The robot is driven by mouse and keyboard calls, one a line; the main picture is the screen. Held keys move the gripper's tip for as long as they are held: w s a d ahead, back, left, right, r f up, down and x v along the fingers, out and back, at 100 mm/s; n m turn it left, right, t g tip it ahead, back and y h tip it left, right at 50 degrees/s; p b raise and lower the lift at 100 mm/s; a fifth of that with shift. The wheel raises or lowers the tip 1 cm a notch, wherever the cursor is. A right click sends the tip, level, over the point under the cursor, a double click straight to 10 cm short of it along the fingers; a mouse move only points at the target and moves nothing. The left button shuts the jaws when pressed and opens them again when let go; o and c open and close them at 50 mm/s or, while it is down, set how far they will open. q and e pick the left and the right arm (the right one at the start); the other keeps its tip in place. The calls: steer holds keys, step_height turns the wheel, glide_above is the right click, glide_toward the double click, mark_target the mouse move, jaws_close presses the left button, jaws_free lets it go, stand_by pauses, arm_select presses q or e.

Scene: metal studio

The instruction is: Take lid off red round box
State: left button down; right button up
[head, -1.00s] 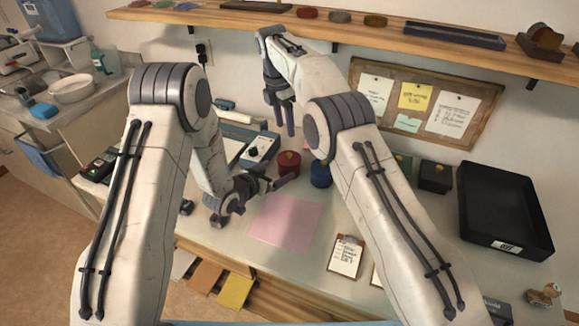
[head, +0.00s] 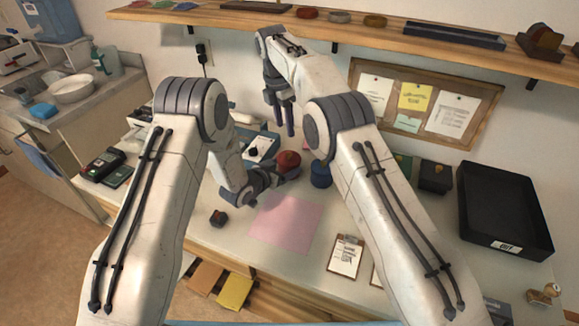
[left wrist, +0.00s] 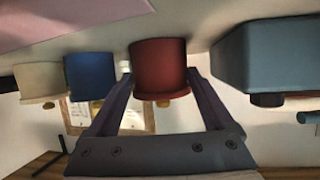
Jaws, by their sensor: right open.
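The red round box (head: 289,160) stands upright on the workbench, with a small knob on its lid. My left gripper (head: 287,174) is at its near side in the head view. The left wrist view is upside down and shows the red round box (left wrist: 160,60) between the open fingers of my left gripper (left wrist: 160,82), with its lid and knob toward the bottom. A gap shows beside the box; I cannot tell whether either finger touches it. My right gripper (head: 283,118) is open and empty, pointing down above and behind the box.
A blue round box (head: 320,174) stands just right of the red one. A blue-grey device (head: 262,147) stands on its left. A pink sheet (head: 286,220) lies in front on clear bench. A black tray (head: 505,210) is at the right, and a shelf (head: 350,30) runs above.

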steer(key=o, duration=0.7)
steer(key=shift+d+f, duration=0.1)
steer(key=m+y, duration=0.5)
steer(key=m, duration=0.6)
glide_toward(293, 159)
steer(key=shift+t, duration=0.4)
steer(key=x, duration=0.7)
steer(key=shift+s+f, duration=0.25)
steer(key=c, duration=1.2)
